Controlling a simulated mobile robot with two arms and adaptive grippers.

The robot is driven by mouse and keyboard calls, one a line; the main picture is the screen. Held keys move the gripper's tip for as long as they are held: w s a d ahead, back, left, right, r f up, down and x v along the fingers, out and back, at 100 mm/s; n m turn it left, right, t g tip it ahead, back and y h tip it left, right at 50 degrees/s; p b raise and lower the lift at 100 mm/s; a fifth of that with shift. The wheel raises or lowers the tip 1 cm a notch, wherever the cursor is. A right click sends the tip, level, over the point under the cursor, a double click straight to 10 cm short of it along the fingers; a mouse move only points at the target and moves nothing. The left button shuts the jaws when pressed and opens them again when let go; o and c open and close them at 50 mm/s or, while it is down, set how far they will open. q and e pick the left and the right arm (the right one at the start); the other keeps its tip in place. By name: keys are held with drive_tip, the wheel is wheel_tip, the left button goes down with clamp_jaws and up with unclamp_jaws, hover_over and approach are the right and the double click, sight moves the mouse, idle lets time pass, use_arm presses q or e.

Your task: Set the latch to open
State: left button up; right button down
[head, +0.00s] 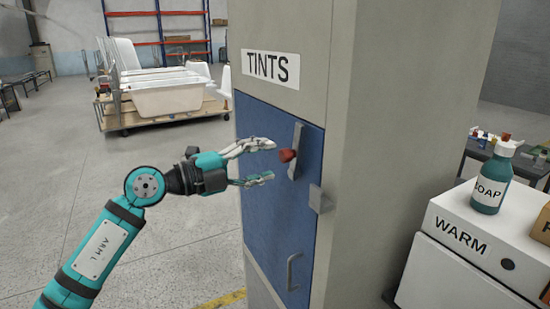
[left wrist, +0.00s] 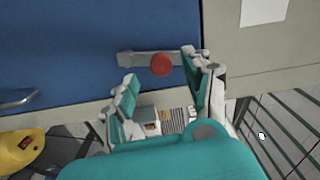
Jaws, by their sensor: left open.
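The latch (head: 297,138) is an upright grey metal bar on the blue door (head: 268,205) of the cabinet marked TINTS. A red knob (head: 287,156) sticks out from it. My left gripper (head: 270,161) is open and empty, just left of the knob, with one fingertip above the other. In the left wrist view the latch bar (left wrist: 138,58) lies across the picture, and the red knob (left wrist: 162,64) shows between the spread fingers of my left gripper (left wrist: 157,66). I cannot tell whether a finger touches the knob. My right gripper is not in view.
A grey block (head: 321,198) juts from the cabinet right of the latch. A door handle (head: 294,271) is lower down. A white unit marked WARM (head: 462,238) bears a soap bottle (head: 492,180) at right. Open floor lies left, with bathtubs (head: 168,97) behind.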

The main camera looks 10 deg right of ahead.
use_arm(q)
drive_tip(key=v, duration=0.8)
drive_tip(key=shift+a, duration=0.25)
drive_tip(key=shift+s, duration=0.1)
